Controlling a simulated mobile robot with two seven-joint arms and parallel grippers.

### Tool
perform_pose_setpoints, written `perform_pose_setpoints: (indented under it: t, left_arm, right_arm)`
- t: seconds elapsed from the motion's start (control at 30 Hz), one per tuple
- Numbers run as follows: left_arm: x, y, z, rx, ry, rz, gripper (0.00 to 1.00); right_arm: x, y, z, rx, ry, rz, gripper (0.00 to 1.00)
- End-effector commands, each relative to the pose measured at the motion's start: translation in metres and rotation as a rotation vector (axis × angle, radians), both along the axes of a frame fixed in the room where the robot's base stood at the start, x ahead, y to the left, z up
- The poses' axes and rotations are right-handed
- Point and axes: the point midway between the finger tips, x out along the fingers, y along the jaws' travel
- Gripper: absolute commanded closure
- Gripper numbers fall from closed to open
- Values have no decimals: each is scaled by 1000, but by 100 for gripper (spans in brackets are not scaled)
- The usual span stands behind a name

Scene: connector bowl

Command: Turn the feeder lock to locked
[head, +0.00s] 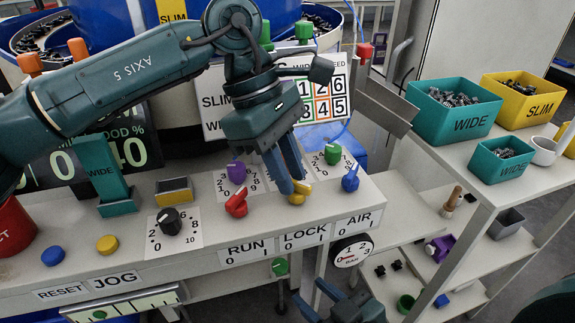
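The yellow lock knob (299,197) sits on the panel above the LOCK label (304,236), which has 0 on its left and 1 on its right. My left gripper (294,185) reaches down from above with its blue fingertips at the knob. The fingers hide part of the knob, so its pointing direction and whether they grip it are unclear. My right gripper (317,297) is low at the bottom edge, in front of the panel, with its fingers apart and nothing seen between them.
A red RUN knob (236,204) is left of the lock knob and a blue AIR knob (350,178) is right of it. A black dial (169,221) is further left. A gauge (352,251) hangs on the front.

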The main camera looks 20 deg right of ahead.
Motion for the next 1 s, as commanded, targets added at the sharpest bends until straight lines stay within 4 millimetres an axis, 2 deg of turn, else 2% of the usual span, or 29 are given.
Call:
perform_pose_setpoints:
  t: [0.1,0.33,0.47,0.57,0.8,1.0]
  left_arm:
    - [0,0,0,0,0,0,69]
    - [0,0,1,0,0,1,69]
    - [3,2,9,-1,-1,3,69]
    - [7,6,25,-1,-3,3,69]
    - [21,21,76,-2,-2,3,69]
    - [31,31,108,-1,-1,2,69]
  right_arm:
    - [0,0,0,0,0,0,64]
    - [0,0,0,0,-1,0,64]
    - [0,0,3,2,-1,-1,64]
    - [0,0,6,8,-3,-3,64]
    - [-4,-4,16,32,1,-22,64]
    - [-4,-7,26,52,-10,-37,64]
